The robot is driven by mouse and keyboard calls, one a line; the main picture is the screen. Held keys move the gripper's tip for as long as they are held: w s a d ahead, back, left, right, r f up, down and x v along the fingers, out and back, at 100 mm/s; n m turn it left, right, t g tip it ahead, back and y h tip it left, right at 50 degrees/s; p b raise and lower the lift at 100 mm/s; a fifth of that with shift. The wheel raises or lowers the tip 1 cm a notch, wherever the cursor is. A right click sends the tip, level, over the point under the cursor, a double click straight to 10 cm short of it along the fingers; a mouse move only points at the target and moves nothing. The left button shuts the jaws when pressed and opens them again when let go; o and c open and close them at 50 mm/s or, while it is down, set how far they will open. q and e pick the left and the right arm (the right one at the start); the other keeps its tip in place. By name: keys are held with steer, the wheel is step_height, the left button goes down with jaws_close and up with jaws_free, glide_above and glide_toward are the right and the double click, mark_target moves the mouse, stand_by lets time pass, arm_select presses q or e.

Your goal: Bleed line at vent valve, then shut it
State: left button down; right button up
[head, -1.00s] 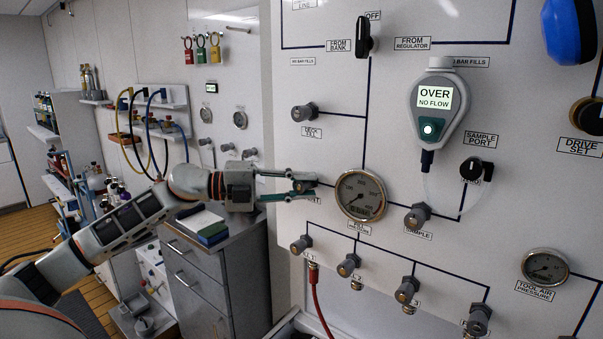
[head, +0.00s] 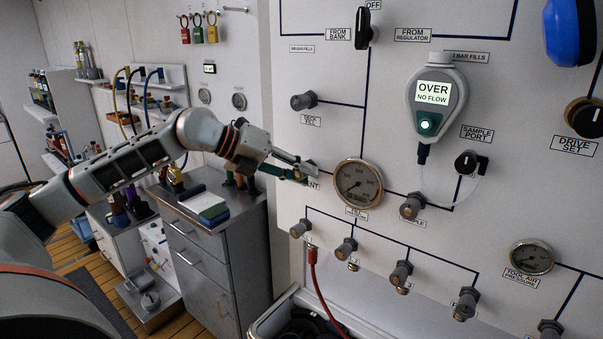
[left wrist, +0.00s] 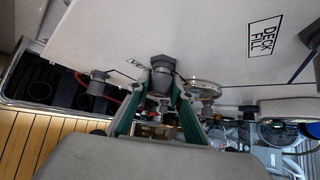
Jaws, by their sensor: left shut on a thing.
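My left gripper (head: 303,172) reaches in from the left and is shut on the vent valve knob. In the head view the fingers mostly hide this knob, and its label, partly covered, ends in "NT". In the left wrist view the grey vent valve knob (left wrist: 162,76) sits between the green-edged fingers (left wrist: 160,98). How far the valve is turned cannot be told. The round line gauge (head: 358,186) is just right of it; its reading is too small to tell. My right gripper is not in view.
The white meter (head: 436,98) on the panel reads "OVER NO FLOW". The deck fill valve (head: 303,101) sits above, the sample valve (head: 412,206) to the right, and several fill valves below. A red hose (head: 318,290) hangs under the first. A grey cabinet (head: 215,260) stands left.

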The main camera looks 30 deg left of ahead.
arm_select(q)
steer(key=shift+f, duration=0.15)
stand_by(0.3)
steer(key=c, duration=1.8)
jaws_free()
steer(key=shift+o, duration=0.2)
steer(key=shift+s, duration=0.1)
steer(key=shift+s+a+r, duration=0.15)
steer(key=shift+a+r, duration=0.1)
steer(key=v, duration=1.1)
steer(key=shift+s, duration=0.15)
steer(key=shift+d+r, duration=0.1)
steer(key=shift+r, duration=0.05)
